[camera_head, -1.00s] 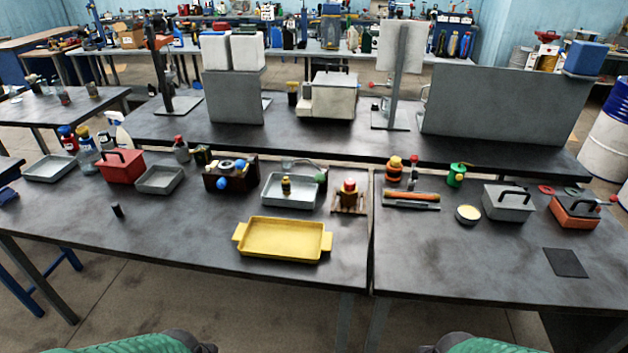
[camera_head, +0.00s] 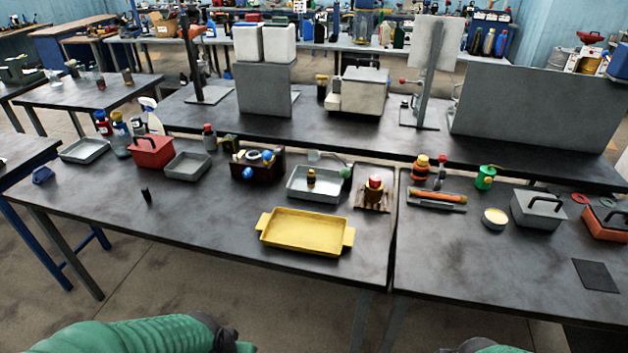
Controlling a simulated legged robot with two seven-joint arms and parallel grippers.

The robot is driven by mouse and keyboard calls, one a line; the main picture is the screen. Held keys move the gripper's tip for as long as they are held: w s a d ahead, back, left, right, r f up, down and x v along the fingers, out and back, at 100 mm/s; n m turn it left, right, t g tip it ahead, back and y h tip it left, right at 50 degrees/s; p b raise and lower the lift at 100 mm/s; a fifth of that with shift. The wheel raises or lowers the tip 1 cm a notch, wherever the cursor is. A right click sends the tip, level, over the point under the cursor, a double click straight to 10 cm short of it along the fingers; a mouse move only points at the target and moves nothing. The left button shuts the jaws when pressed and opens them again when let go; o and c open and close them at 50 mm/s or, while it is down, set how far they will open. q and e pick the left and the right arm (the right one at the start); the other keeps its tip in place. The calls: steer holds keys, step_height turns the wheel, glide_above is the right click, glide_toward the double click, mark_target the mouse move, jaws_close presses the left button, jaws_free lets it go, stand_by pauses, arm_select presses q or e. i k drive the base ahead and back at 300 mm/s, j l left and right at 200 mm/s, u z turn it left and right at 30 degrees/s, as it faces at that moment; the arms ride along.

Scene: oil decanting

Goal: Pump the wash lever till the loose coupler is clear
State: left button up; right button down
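A small dark coupler-like piece with a yellow-brown band (camera_head: 311,178) stands upright inside a grey metal tray (camera_head: 294,194) at the middle of the bench. A thin lever-like arm with a green knob (camera_head: 346,172) is at the tray's back right; I cannot tell for sure that it is the wash lever. Another piece with a red top (camera_head: 375,182) stands on a wooden stand just right of the tray. My green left arm shows at the bottom left and a little of my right arm at the bottom right. Neither gripper's fingers show, and both arms are apart from the bench objects.
A yellow tray (camera_head: 304,233) lies in front of the metal tray. A gap splits the bench at right. The left front bench is mostly clear.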

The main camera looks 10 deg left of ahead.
mark_target(344, 173)
steer(key=i+j+u, duration=0.35)
steer(key=i, duration=0.45)
steer(key=i+u, duration=0.35)
steer(key=i, duration=0.45)
